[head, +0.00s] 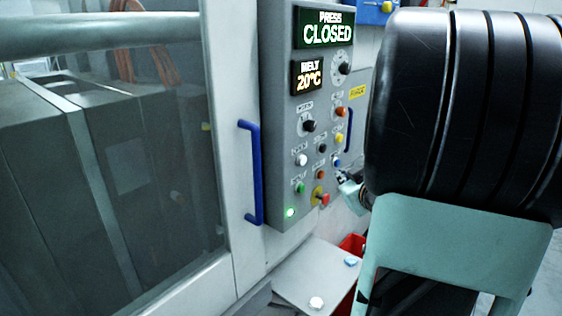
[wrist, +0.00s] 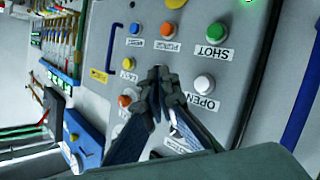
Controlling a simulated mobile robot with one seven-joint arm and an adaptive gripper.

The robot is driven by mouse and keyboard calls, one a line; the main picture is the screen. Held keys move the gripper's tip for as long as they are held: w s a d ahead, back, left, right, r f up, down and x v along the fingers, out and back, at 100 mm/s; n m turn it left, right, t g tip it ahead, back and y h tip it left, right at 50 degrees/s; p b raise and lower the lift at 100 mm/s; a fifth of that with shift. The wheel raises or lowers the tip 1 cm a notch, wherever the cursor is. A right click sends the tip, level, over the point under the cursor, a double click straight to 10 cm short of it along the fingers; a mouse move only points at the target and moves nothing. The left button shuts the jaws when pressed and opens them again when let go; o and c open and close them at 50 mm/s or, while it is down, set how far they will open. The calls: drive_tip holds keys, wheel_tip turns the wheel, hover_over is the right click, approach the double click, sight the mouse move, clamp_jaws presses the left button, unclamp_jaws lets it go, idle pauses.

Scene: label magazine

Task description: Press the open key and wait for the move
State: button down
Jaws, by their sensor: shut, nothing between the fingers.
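The open key is a white round button (wrist: 203,85) with a label reading OPEN, upside down in the wrist view. In the head view it is the white button (head: 301,160) on the left of the grey control panel (head: 283,130). My gripper (wrist: 162,76) is shut and empty, its fingertips beside the open key in the wrist view, apart from it in the picture; the gap to the panel is unclear. In the head view my gripper (head: 345,183) is by the panel's lower right, mostly hidden by my arm. The display (head: 325,29) reads PRESS CLOSED.
A green SHOT button (wrist: 218,32) and an orange button (wrist: 170,30) are close to the open key. A red and yellow knob (head: 321,197) is low on the panel. A blue handle (head: 252,172) stands out left of it. A second display (head: 308,75) reads MELT 20°C.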

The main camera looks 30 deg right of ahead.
sight(303, 160)
drive_tip(key=w+a+b, duration=0.3)
drive_tip(key=w+b, duration=0.1)
drive_tip(key=w, duration=0.4)
drive_tip(key=shift+a, duration=0.15)
drive_tip(key=shift+w, duration=0.15)
idle(1.3)
drive_tip(key=shift+w+a+b, duration=0.15)
drive_tip(key=shift+w+b, duration=0.2)
drive_tip(key=shift+b, duration=0.05)
